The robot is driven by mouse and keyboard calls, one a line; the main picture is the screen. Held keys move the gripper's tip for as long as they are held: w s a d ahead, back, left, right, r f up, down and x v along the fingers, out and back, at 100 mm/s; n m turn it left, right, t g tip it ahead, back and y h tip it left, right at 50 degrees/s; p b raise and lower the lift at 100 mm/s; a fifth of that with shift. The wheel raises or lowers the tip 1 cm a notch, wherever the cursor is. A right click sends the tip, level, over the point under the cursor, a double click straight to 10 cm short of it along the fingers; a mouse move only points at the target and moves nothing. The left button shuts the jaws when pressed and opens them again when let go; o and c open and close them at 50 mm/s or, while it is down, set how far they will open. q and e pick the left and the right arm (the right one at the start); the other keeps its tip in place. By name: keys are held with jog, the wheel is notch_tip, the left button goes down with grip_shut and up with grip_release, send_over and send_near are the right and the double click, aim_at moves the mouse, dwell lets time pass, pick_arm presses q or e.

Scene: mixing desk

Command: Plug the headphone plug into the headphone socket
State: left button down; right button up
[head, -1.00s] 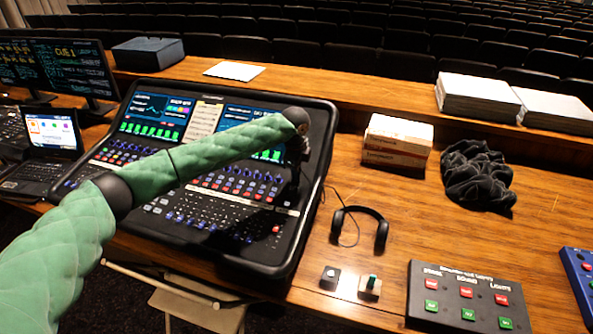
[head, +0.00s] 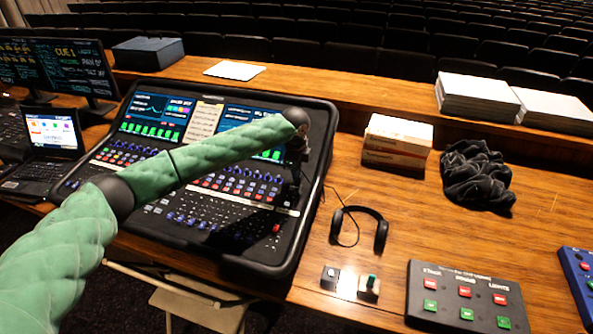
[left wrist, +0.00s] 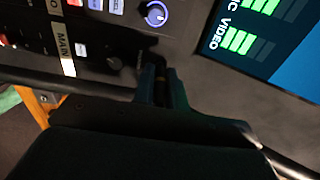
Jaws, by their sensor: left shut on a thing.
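My left gripper (head: 294,192) is over the right side of the mixing desk (head: 318,125), pointing down at its surface. In the left wrist view the fingers (left wrist: 163,88) are shut on a thin dark piece, the headphone plug (left wrist: 161,68), close to the panel. I cannot tell whether its tip touches the panel. The headphone socket is not clearly visible; the fingers and shadow cover the area under them. The black headphones (head: 381,234) lie on the wooden desk to the right of the mixer. Their thin cable (head: 345,196) runs toward the gripper. My right gripper is not in view.
A blue knob (left wrist: 156,14) and the mixer's screen (left wrist: 272,45) are near the fingers. Small boxes (head: 398,142), a black cloth (head: 475,175) and a button box (head: 465,295) stand to the right.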

pick_arm(q)
jog(key=shift+f, duration=0.6)
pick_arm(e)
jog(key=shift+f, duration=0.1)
pick_arm(q)
jog(key=c, duration=1.3)
grip_release()
jog(key=shift+c, duration=0.2)
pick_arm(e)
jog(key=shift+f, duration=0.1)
